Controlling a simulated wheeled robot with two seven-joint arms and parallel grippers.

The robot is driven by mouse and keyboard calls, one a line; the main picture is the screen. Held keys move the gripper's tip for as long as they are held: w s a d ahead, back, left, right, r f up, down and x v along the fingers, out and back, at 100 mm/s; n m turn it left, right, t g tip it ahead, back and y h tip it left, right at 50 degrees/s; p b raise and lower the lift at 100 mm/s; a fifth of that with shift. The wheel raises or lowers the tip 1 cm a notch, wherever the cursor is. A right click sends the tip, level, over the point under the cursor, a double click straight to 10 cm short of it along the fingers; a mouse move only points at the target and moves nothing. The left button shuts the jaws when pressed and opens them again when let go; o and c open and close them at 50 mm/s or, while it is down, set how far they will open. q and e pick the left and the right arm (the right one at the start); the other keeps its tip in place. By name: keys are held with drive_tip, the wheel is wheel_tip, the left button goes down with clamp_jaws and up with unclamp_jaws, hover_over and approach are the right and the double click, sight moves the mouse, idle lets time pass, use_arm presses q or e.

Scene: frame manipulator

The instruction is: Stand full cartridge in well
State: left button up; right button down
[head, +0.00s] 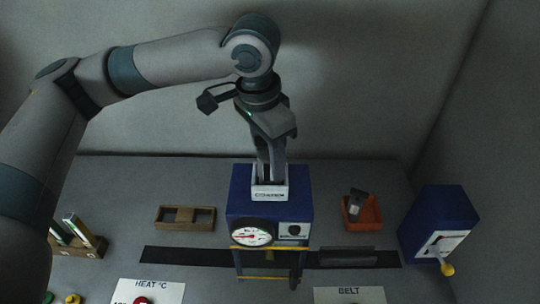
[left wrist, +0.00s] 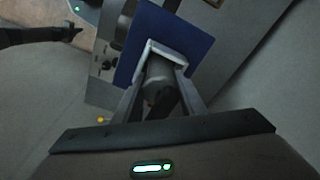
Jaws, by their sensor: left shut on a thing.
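A blue machine (head: 271,213) stands in the middle of the head view, with a white-rimmed well (head: 270,192) on top. My left gripper (head: 270,178) points straight down over the well, its fingertips at or inside the rim. In the left wrist view it is shut on a dark grey cartridge (left wrist: 157,88), which sits between the fingers at the white rim (left wrist: 160,47). The cartridge's lower end is hidden, so I cannot tell how deep it is. Another grey cartridge-like piece (head: 355,201) leans in an orange bin (head: 371,214).
A wooden holder (head: 185,218) stands left of the machine, and a rack with upright pieces (head: 78,241) at far left. A black belt (head: 190,256) runs across the front. A blue box with a yellow-knobbed lever (head: 438,222) stands at right. HEAT and BELT panels are in front.

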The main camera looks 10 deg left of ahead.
sight(262, 157)
use_arm(q)
drive_tip(key=shift+f, duration=0.1)
drive_tip(key=o, duration=1.3)
drive_tip(key=shift+o, duration=0.2)
drive_tip(key=shift+r+b, duration=0.4)
drive_tip(key=shift+r, duration=0.4)
wheel_tip(262, 157, up, 16)
drive_tip(key=s+a+b, duration=0.1)
drive_tip(key=b, duration=0.3)
drive_tip(key=shift+s+a+f+b, duration=0.15)
drive_tip(key=shift+s+a+b, duration=0.1)
drive_tip(key=shift+b, duration=0.15)
drive_tip(key=shift+s, duration=0.1)
